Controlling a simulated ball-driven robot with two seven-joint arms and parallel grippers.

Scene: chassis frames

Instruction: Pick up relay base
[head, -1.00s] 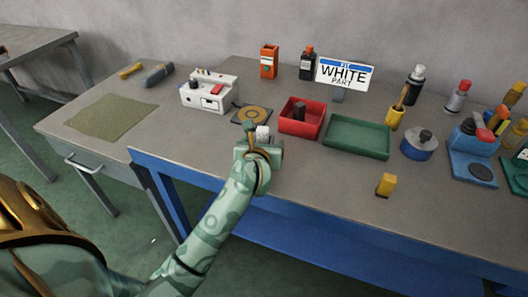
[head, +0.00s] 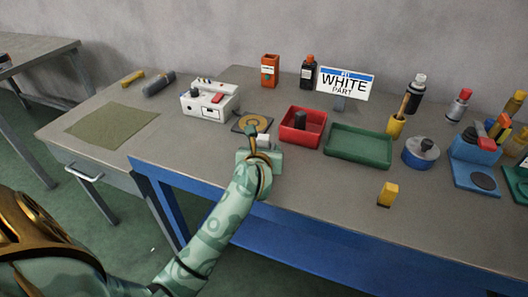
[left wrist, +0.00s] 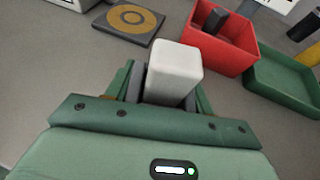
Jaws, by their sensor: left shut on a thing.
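The relay base appears to be the small white block (left wrist: 174,72) held between my left gripper's fingers in the left wrist view. It also shows in the head view (head: 263,140), just beyond the gripper. My left gripper (head: 262,148) is shut on it, over the front part of the grey bench, near the square pad with a ring (head: 252,124). The block's lower part is hidden by the gripper, so I cannot tell whether it touches the bench. My right gripper is not in view.
A red bin (head: 288,136) with a dark block inside and a green tray (head: 358,159) stand to the right. A white fixture (head: 196,103) stands behind left. A yellow block (head: 388,194) is near the front edge. A "WHITE PART" sign (head: 345,83) stands at the back.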

